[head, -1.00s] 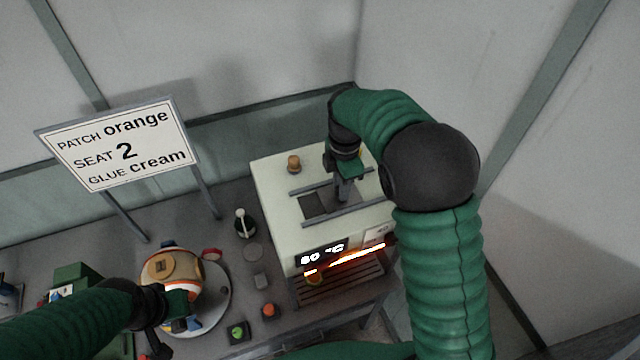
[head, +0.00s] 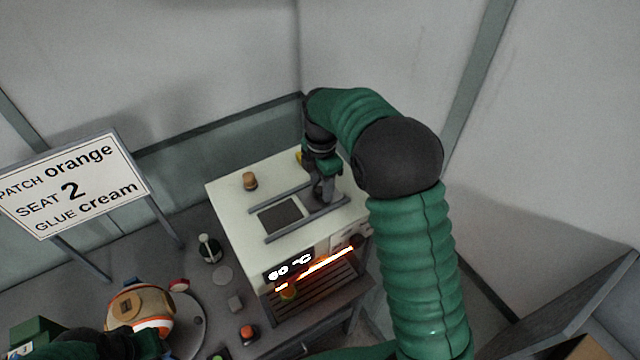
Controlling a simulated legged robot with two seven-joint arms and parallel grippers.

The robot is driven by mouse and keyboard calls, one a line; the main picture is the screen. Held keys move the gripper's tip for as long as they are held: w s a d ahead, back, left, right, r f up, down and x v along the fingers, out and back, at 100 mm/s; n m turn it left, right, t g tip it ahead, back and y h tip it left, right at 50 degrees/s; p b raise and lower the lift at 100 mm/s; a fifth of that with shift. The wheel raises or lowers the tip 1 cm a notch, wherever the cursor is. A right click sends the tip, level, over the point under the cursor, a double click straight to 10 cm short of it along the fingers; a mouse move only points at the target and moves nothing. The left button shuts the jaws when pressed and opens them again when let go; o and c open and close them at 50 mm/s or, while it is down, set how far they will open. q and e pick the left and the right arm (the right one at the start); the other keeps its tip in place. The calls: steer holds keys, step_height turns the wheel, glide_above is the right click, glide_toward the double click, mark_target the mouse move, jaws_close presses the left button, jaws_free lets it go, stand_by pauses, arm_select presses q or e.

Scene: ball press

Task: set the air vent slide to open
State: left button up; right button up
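The air vent is on top of the white box-shaped press (head: 228,205). Two grey rails (head: 283,196) run along its top. Between them a dark square opening (head: 280,216) shows uncovered at the left part of the rails. The slide itself is mostly hidden under my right gripper. My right gripper (head: 323,188) points down at the right end of the rails, at the slide's handle; whether its fingers are closed on it is too small to tell. My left gripper (head: 150,345) is at the bottom left, by the round orange and white ball (head: 140,307), its fingers not clear.
A brown knob (head: 250,181) stands on the press top. The front has a lit display (head: 290,267) and a glowing slot. A sign (head: 75,185) stands left.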

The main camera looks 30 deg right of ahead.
mark_target(321, 187)
steer(key=shift+d, duration=0.1)
step_height(321, 187, up, 7)
steer(key=b, duration=0.3)
steer(key=shift+r, duration=0.1)
step_height(321, 187, up, 10)
steer(key=shift+f+b, duration=0.25)
steer(key=shift+b, duration=0.05)
